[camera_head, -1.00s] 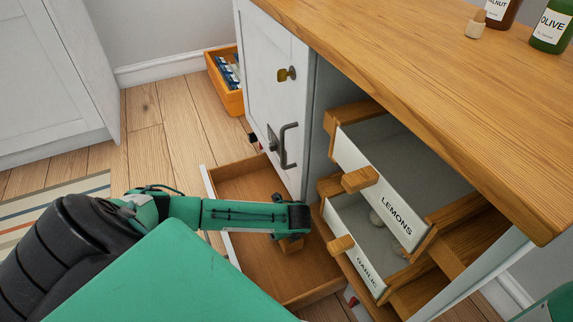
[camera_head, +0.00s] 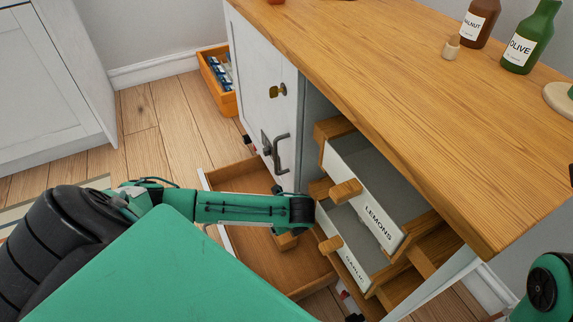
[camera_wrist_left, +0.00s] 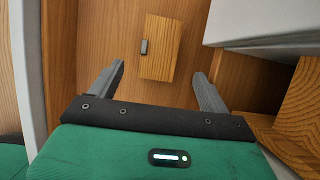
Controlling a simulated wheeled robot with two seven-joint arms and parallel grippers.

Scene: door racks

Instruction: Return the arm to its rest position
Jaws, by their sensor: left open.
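My left arm (camera_head: 240,208) reaches over an open wooden bottom drawer (camera_head: 290,275) in the head view; its fingers are hidden there. In the left wrist view my left gripper (camera_wrist_left: 158,70) is open, with its two grey fingers apart and nothing between them touching either one. Beyond the fingers lies a small wooden block (camera_wrist_left: 168,62) with a grey piece on it, on the drawer's brown floor.
The pulled-out LEMONS drawer (camera_head: 378,222) and GARLIC drawer (camera_head: 354,268) stand close right of my left arm. The cabinet door with a handle (camera_head: 281,152) is behind it. The wooden counter (camera_head: 400,90) overhangs at right, carrying bottles. An orange box (camera_head: 222,95) sits on the floor.

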